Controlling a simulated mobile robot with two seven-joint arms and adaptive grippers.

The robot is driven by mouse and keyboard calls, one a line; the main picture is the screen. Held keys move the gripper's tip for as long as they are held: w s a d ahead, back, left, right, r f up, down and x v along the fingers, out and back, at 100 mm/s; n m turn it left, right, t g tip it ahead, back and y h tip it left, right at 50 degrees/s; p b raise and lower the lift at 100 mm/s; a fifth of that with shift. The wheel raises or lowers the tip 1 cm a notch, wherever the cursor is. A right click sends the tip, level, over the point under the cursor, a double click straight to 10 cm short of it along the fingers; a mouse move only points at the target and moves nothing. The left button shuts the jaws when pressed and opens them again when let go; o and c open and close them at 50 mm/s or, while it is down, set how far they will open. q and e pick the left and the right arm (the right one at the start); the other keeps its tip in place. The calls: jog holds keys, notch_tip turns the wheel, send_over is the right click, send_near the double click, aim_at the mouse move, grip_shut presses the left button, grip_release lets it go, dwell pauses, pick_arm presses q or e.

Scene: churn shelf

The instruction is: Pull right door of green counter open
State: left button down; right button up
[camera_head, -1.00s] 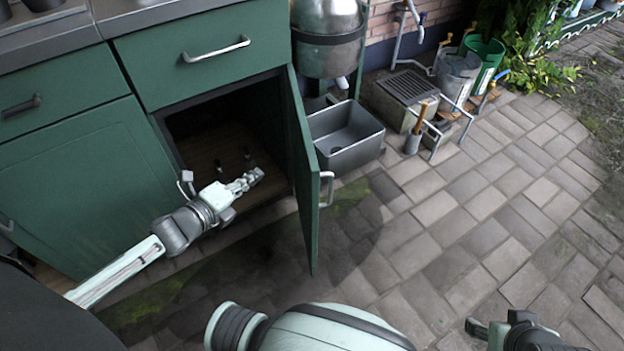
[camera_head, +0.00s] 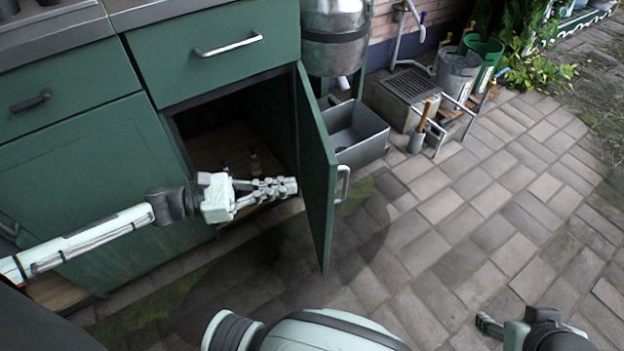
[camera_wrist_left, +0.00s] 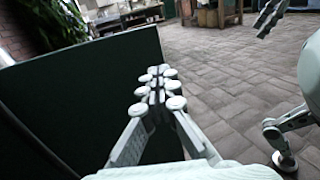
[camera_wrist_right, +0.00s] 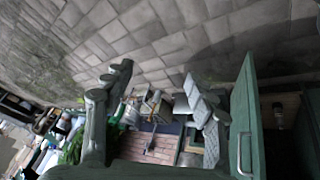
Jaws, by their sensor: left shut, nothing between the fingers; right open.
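The green counter (camera_head: 70,170) stands at the left in the head view. Its right door (camera_head: 318,170) is swung well open, with its metal handle (camera_head: 343,184) on the outer face. My left gripper (camera_head: 290,187) is shut and empty at the inner side of the door, close to it; I cannot tell if it touches. In the left wrist view the shut fingers (camera_wrist_left: 158,85) lie before the door panel (camera_wrist_left: 85,95). My right gripper (camera_wrist_right: 155,85) is open and empty, away from the door; in the head view it is at the lower right (camera_head: 495,325). The door (camera_wrist_right: 243,115) shows in the right wrist view.
A grey sink basin (camera_head: 355,135) is just beyond the door, below a metal tank (camera_head: 336,38). A drain grate (camera_head: 408,86) and buckets (camera_head: 458,72) stand farther back. The paving (camera_head: 450,215) at right is clear.

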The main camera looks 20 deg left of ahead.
aim_at(328, 180)
pick_arm(q)
jog(key=x, duration=0.4)
jog(key=shift+w+d+r, duration=0.1)
jog(key=shift+w+d, duration=0.4)
jog(key=shift+d, duration=0.25)
pick_arm(e)
jog(key=shift+s+d+f+g+h, duration=0.15)
jog(key=shift+s+d+g, duration=0.25)
jog(key=shift+s, duration=0.25)
jog(key=shift+s+d+f+g+h, duration=0.15)
jog(key=shift+s+d+g, duration=0.15)
jog(key=shift+s+d, duration=0.25)
jog(key=shift+a, duration=0.1)
